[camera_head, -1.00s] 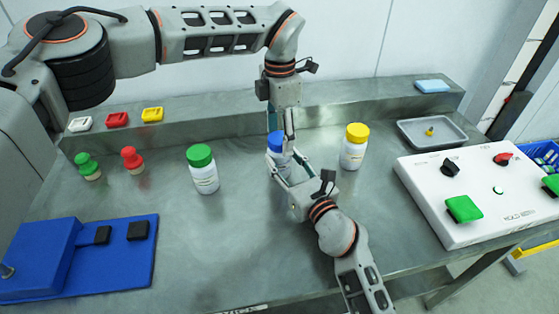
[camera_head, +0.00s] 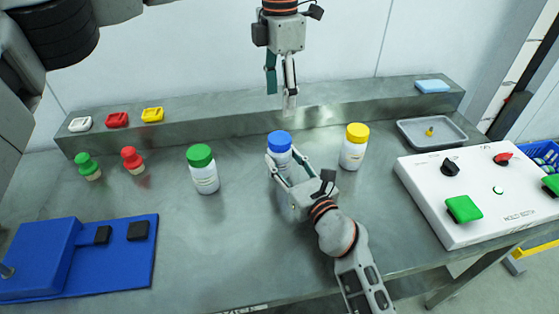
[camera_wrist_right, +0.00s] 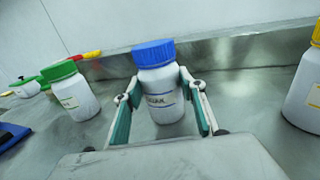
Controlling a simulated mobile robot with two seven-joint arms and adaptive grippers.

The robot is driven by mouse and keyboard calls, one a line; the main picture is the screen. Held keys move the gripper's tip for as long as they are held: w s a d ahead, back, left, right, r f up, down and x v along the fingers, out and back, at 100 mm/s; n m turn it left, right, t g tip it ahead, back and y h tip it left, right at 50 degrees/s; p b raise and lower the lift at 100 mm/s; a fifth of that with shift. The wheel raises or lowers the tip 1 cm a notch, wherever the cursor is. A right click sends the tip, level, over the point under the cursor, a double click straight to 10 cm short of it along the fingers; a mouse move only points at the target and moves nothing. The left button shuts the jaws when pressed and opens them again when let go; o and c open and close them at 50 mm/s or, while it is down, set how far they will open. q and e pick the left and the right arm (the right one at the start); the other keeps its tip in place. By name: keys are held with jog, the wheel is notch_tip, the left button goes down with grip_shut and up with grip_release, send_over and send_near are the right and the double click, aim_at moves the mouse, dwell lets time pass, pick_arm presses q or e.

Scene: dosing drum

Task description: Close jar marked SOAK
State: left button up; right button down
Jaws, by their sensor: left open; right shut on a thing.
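The jar marked SOAK (camera_wrist_right: 160,102) is white with a blue lid (camera_wrist_right: 153,54). In the head view this jar (camera_head: 283,160) stands upright on the bench, with its blue lid (camera_head: 279,140) sitting on top. The lid looks level in both views; how tight it is I cannot tell. My right gripper (camera_head: 279,172) is shut on the jar's body, a finger on each side, as the right wrist view also shows. My left gripper (camera_head: 280,98) is open and empty, hanging above and behind the jar, clear of the lid.
A green-lidded jar (camera_head: 204,174) stands left and a yellow-lidded jar (camera_head: 354,150) right. A white switch panel (camera_head: 430,190) and grey tray (camera_head: 440,143) are at the right.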

dwell(0.3)
jog(key=c, duration=1.2)
grip_release()
jog(key=shift+o, duration=0.2)
jog(key=shift+s+d, duration=0.1)
jog(key=v, duration=1.1)
jog(key=shift+s+d, duration=0.2)
jog(key=shift+s, duration=0.15)
